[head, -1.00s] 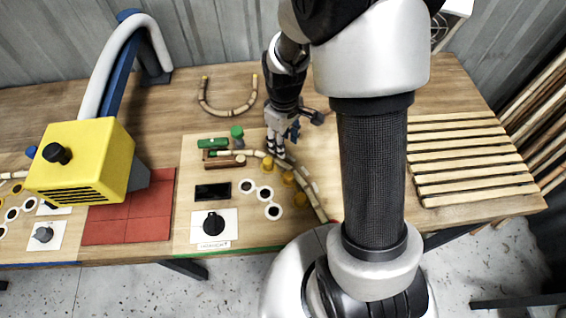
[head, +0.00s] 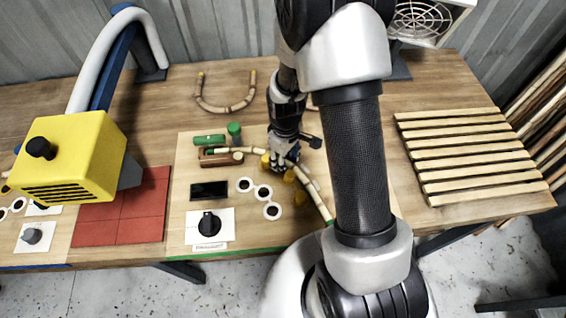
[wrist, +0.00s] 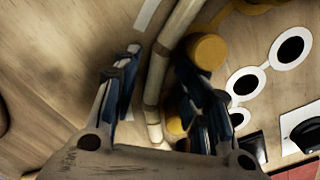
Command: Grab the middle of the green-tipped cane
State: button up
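The green-tipped cane (head: 318,201) lies in a gentle curve on the pale work board, running from the wooden clamp block (head: 221,158) on the left down to the right, past several yellow pegs (head: 289,175). A yellow peg (wrist: 208,50) stands close to the right finger. Finger contact with the cane cannot be told.
A green cylinder (head: 234,130) and a green block (head: 209,140) stand behind the cane. White rings (head: 263,192) and a black dial (head: 209,224) lie in front. A U-shaped cane (head: 224,107) lies behind. A slatted rack (head: 470,158) is at right.

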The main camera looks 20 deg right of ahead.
jog(key=shift+s+r, duration=0.1)
jog(key=shift+r, duration=0.05)
jog(key=shift+c, duration=0.5)
grip_shut()
